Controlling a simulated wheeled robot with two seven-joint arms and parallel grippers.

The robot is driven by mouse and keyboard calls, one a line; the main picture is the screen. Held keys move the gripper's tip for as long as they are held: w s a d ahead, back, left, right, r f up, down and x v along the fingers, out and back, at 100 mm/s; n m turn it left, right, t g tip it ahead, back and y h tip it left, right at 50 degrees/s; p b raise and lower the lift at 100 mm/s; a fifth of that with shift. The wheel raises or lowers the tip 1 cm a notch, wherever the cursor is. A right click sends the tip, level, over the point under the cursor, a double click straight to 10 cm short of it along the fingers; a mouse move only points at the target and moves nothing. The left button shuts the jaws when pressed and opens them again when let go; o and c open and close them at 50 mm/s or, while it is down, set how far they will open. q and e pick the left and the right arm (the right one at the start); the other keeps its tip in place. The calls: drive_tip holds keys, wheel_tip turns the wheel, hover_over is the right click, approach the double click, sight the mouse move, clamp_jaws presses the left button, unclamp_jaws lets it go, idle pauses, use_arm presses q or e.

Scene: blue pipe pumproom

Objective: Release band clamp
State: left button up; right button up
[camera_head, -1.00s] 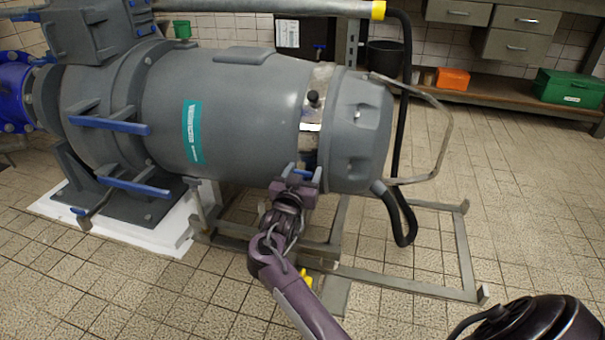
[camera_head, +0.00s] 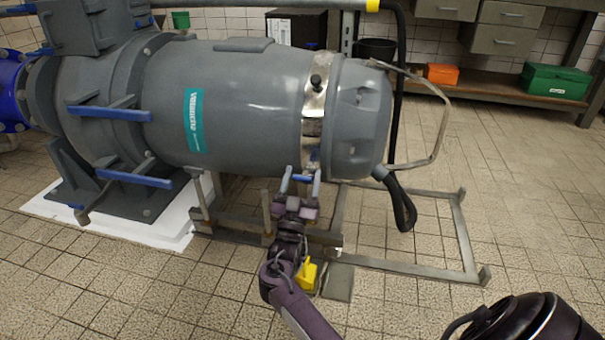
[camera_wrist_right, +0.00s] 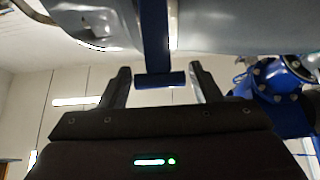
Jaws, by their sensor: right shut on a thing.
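The band clamp (camera_head: 313,105) is a shiny metal band around the right part of the grey motor (camera_head: 240,100), with a black knob (camera_head: 316,82) on its front. A blue T-shaped lever (camera_wrist_right: 158,80) hangs under the motor in the right wrist view, its crossbar lowest. My right gripper (camera_head: 301,184) is under the band, pointing up. In the wrist view its fingers (camera_wrist_right: 159,88) stand on either side of the lever, shut on it. The contact faces are hard to make out. My left gripper is not in view.
A grey steel frame (camera_head: 400,265) lies on the tiled floor below the motor. A black hose (camera_head: 403,205) hangs at the right, by a bent metal bar (camera_head: 440,125). A yellow piece (camera_head: 306,274) is near my right arm. Open floor lies at the right.

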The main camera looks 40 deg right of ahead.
drive_tip(key=shift+s+a+f, duration=0.2)
drive_tip(key=shift+a+f, duration=0.05)
drive_tip(key=shift+f, duration=0.35)
drive_tip(key=shift+s+a+f, duration=0.15)
drive_tip(key=shift+a+f, duration=0.05)
drive_tip(key=shift+f, duration=0.35)
drive_tip(key=shift+s+a+f, duration=0.2)
drive_tip(key=shift+a+f, duration=0.05)
drive_tip(key=shift+f, duration=0.45)
drive_tip(key=o, duration=1)
drive_tip(key=shift+o, duration=1.5)
